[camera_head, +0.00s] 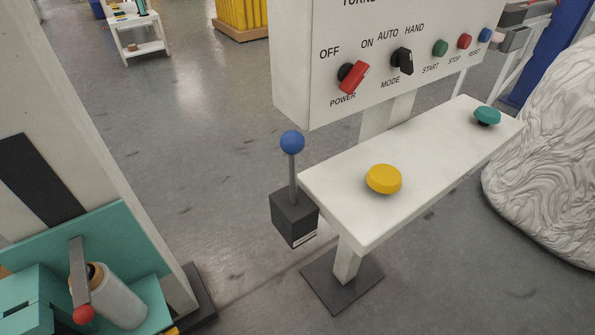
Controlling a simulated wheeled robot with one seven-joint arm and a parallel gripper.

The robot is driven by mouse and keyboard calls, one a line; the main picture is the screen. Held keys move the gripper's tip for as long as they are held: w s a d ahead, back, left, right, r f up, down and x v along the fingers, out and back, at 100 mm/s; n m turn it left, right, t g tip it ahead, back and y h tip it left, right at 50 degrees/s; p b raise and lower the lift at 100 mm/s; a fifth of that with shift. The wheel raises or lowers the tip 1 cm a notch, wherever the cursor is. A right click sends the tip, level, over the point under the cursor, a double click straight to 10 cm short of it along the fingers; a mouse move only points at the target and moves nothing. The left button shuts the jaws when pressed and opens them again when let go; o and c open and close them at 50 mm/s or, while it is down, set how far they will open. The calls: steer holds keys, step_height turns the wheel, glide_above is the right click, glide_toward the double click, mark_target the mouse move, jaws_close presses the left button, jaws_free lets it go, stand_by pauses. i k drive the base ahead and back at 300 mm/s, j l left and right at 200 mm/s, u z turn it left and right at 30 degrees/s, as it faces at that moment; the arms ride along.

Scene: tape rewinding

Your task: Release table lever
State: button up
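The table lever (291,178) is a grey rod with a blue ball on top. It stands nearly upright on a dark grey box (294,220) beside the left end of the white table (337,205). Nothing touches the lever. A second lever, a flat grey bar with a red knob (84,315), is at the lower left on a teal fixture, by a pale cylinder (120,304). I cannot make out my gripper in this view.
The white table carries a yellow button (383,179) and a green button (487,115). A control panel (395,20) with a red power switch (354,77) stands behind it. A wrinkled white mass (550,160) is at the right. Floor left of the lever is clear.

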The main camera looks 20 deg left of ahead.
mark_target(292, 143)
steer(key=k+j+u, duration=0.1)
steer(key=u, duration=0.25)
steer(key=k+j+u, duration=0.2)
steer(key=u, duration=0.15)
steer(key=k+j+u, duration=0.35)
steer(key=i+l, duration=0.1)
steer(key=l, duration=0.05)
